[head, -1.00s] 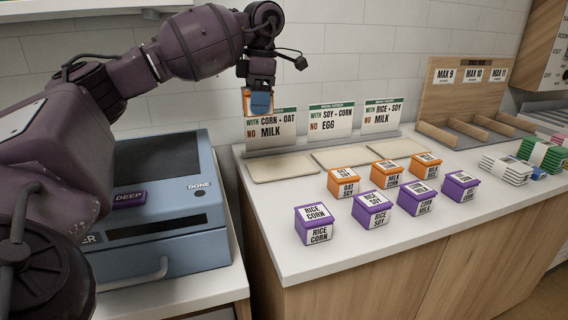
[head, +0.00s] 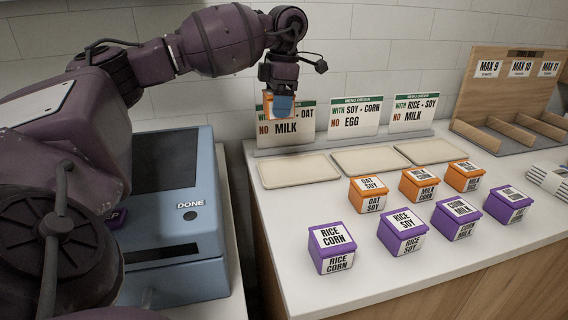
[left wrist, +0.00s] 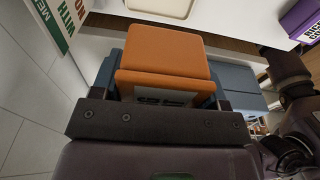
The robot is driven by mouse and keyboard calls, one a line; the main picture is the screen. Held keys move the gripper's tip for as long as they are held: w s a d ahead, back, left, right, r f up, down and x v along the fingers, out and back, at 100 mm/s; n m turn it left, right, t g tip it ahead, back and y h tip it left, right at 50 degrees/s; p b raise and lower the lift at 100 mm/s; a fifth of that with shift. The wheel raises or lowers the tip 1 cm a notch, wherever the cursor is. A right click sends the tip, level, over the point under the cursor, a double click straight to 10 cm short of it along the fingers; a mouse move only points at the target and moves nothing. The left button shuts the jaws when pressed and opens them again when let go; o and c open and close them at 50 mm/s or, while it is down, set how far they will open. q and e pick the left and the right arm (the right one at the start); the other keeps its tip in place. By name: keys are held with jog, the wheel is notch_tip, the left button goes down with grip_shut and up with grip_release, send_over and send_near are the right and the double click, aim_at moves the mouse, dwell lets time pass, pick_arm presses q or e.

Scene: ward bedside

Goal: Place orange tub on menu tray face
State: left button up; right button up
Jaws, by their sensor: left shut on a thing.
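My left gripper (head: 279,108) is shut on an orange tub (head: 267,102), held in the air in front of the left menu sign (head: 291,128). The tub also shows between the fingers in the left wrist view (left wrist: 165,55); the label there is mostly hidden. Three flat cream trays lie on the counter in front of the menu signs: left (head: 298,172), middle (head: 372,161) and right (head: 432,151). All three are empty. The held tub is above and apart from the left tray. My right gripper is not in view.
Orange tubs (head: 368,203) stand in a row in front of the trays, with purple tubs (head: 332,263) in a nearer row. The middle menu sign (head: 353,118) and right sign (head: 412,108) stand behind. A blue machine (head: 175,270) is left, a wooden rack (head: 515,90) right.

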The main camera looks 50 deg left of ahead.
pick_arm(q)
send_over(277, 172)
notch_tip(277, 172, down, 9)
jog(key=shift+w+d+f+b, duration=0.15)
jog(key=shift+f+b, duration=0.6)
jog(key=shift+f, duration=2.45)
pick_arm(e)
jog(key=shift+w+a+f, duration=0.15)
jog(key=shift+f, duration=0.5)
pick_arm(q)
jog(key=o, duration=1.1)
jog(key=shift+f, duration=0.1)
